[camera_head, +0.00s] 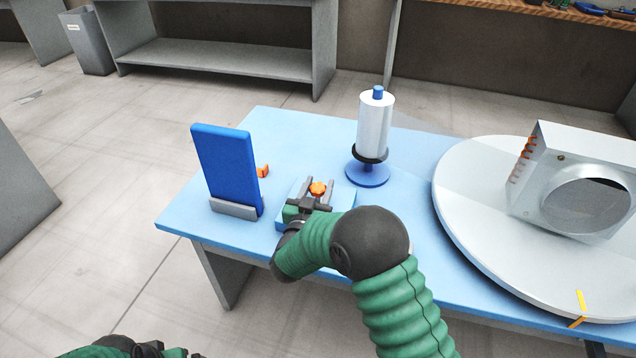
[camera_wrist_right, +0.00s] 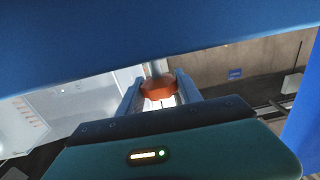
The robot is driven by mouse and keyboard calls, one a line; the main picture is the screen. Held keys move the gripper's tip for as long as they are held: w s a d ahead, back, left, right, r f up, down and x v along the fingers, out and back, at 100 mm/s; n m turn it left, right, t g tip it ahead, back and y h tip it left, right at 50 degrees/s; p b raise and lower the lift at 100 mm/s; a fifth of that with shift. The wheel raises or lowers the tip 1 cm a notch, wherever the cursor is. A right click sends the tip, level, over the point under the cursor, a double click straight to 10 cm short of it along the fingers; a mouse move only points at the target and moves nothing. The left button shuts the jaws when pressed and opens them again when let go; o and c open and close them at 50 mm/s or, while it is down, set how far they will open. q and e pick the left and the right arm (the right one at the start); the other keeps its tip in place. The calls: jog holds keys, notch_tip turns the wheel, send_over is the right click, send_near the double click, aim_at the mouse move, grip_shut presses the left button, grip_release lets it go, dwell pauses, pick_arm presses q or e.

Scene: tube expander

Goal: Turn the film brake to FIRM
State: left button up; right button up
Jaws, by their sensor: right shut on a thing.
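The orange knob (camera_head: 318,188) sits over a light blue block (camera_head: 347,193) on the blue table. My right gripper (camera_head: 319,186) reaches in from the front, its two fingers on either side of the knob. In the right wrist view the orange knob (camera_wrist_right: 158,88) sits between the fingers, and the gripper is shut on it. No FIRM marking can be read, so the knob's setting cannot be told. My left gripper (camera_head: 158,350) is only partly in view at the bottom left edge, away from the table; its jaws cannot be judged.
A white film roll (camera_head: 375,125) stands upright on a blue spindle base behind the knob. A blue upright panel (camera_head: 228,168) in a grey foot stands to the left, a small orange piece (camera_head: 263,171) beside it. A large round turntable (camera_head: 480,220) carries a metal box (camera_head: 570,180).

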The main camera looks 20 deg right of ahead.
jog(key=shift+m+g+h+p, duration=0.3)
jog(key=shift+m+g+h, duration=0.2)
jog(key=shift+m+h, duration=0.15)
jog(key=shift+h, duration=0.35)
jog(key=o, duration=1.4)
jog(key=shift+c, duration=0.2)
jog(key=p+v, duration=0.2)
jog(key=v, duration=0.6)
jog(key=p+v, duration=0.2)
jog(key=v, duration=0.6)
jog(key=shift+w+a+r+p, duration=0.1)
jog(key=shift+a+r+p, duration=0.1)
jog(key=shift+r+p, duration=0.15)
jog(key=shift+s+a+f, duration=0.15)
jog(key=shift+s+a, duration=0.1)
jog(key=shift+s, duration=0.1)
